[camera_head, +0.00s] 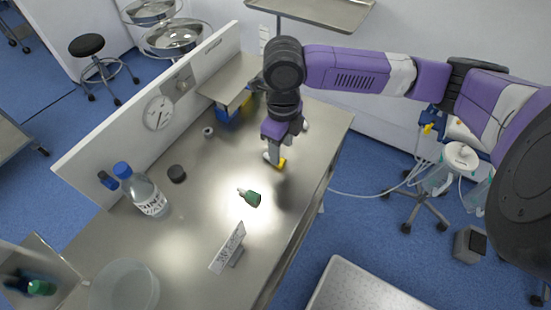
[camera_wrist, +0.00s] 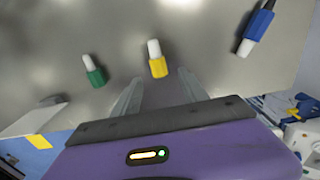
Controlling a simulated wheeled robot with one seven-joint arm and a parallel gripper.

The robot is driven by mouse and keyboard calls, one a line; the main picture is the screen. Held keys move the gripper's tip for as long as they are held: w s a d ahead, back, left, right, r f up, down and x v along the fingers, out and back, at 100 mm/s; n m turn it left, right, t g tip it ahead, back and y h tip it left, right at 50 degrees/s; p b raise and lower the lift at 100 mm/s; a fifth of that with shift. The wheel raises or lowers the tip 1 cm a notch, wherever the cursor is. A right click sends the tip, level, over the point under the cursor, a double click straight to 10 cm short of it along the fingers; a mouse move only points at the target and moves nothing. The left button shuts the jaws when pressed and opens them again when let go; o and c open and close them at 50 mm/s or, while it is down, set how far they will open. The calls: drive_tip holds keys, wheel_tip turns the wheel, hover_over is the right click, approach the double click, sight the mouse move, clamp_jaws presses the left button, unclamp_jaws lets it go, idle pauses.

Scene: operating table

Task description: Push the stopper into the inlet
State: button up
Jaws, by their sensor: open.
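My gripper (camera_head: 272,158) points down over the steel table, its fingers apart and empty. In the wrist view, my gripper (camera_wrist: 160,78) has a yellow piece with a white tip (camera_wrist: 158,67) just ahead, between the lines of its fingers. In the head view this yellow piece (camera_head: 281,163) is partly hidden by a finger. A green piece with a white tip (camera_head: 250,198) lies nearer the head camera; it also shows left in the wrist view (camera_wrist: 95,76). A blue piece (camera_wrist: 258,24) with white and dark ends lies at the right. I cannot tell which piece is the stopper, nor identify the inlet.
A labelled bottle with a blue cap (camera_head: 147,192), a dark round cap (camera_head: 176,173) and a small grey item (camera_head: 208,132) stand left. A sign (camera_head: 229,248) and a clear bowl (camera_head: 125,288) are nearer. A panel with a dial (camera_head: 158,113) borders the table.

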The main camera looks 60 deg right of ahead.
drive_tip(key=f, duration=0.2)
drive_tip(key=f+p, duration=0.1)
drive_tip(key=f, duration=0.2)
drive_tip(key=shift+w+a, duration=0.1)
drive_tip(key=shift+w, duration=0.1)
drive_tip(key=shift+c, duration=0.4)
clamp_jaws()
